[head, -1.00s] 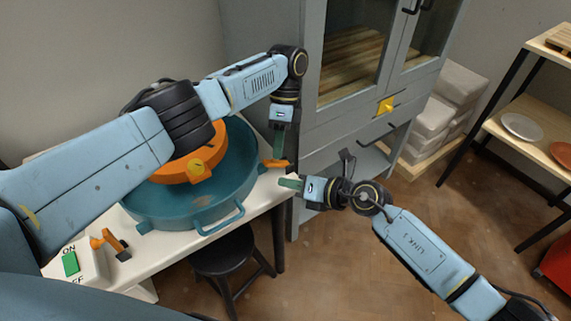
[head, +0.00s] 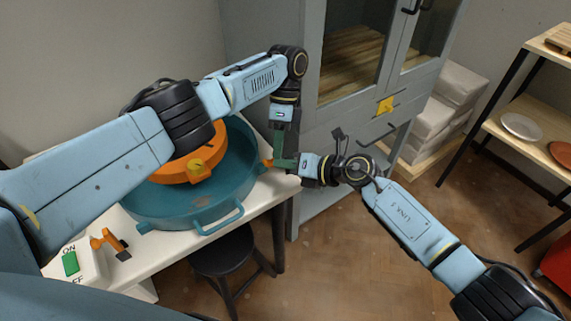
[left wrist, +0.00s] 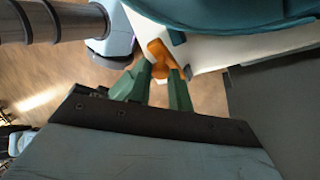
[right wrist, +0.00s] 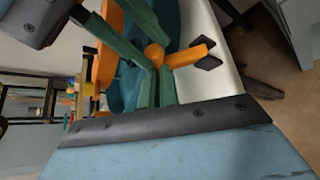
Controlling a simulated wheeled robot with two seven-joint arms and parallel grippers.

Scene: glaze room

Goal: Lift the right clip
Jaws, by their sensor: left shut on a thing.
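The right clip (head: 267,162) is orange with dark pads and shows at the right side of the teal basin, mostly hidden by my grippers in the head view. My left gripper (head: 283,158) points down and is shut on it. In the left wrist view, the green fingers (left wrist: 158,76) lie on either side of the orange clip (left wrist: 160,58). My right gripper (head: 287,163) comes from the right, its tips close to the left fingers. In the right wrist view, its fingers (right wrist: 160,72) end against or just beside the orange clip (right wrist: 186,56); whether they grip it is unclear.
The teal basin (head: 172,211) holds an orange disc (head: 180,175) and stands on a white table (head: 270,196). Another orange clip (head: 108,240) is at the left, near a green switch (head: 70,263). A black stool (head: 223,256) and a grey cabinet (head: 345,120) are close by.

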